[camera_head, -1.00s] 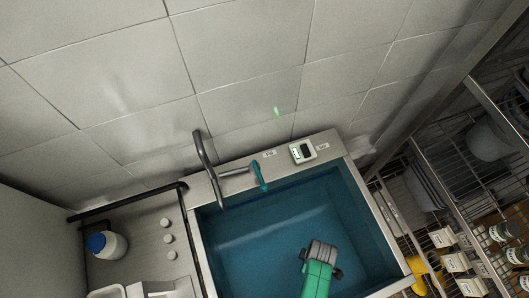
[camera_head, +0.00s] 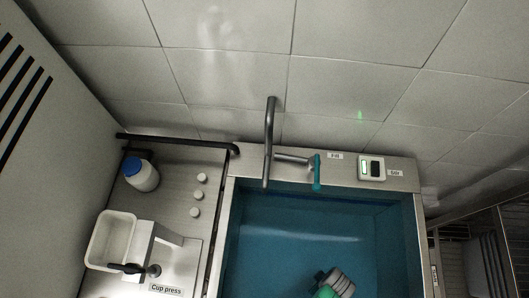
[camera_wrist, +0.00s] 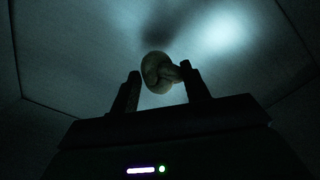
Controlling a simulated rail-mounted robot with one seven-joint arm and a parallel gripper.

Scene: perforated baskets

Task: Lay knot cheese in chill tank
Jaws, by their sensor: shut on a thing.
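The chill tank (camera_head: 290,220) is a steel-rimmed basin with a blue interior, at the lower middle of the head view. My green and grey arm end (camera_head: 336,284) shows over it at the bottom edge; my fingers are hidden there. In the dark wrist view, my gripper (camera_wrist: 160,88) is shut on the knot cheese (camera_wrist: 157,70), a pale, rounded, knotted piece between the fingertips. Dim smooth surfaces with corner edges lie beyond it, with a bright glare at upper right. I cannot tell whether the cheese touches any surface.
A tap (camera_head: 268,145) and a teal handle (camera_head: 317,172) stand at the tank's back rim, beside a small display box (camera_head: 371,168). On the left counter are a blue-capped jar (camera_head: 142,176), white knobs and a cup press (camera_head: 155,250). Wire shelving (camera_head: 480,255) stands at right.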

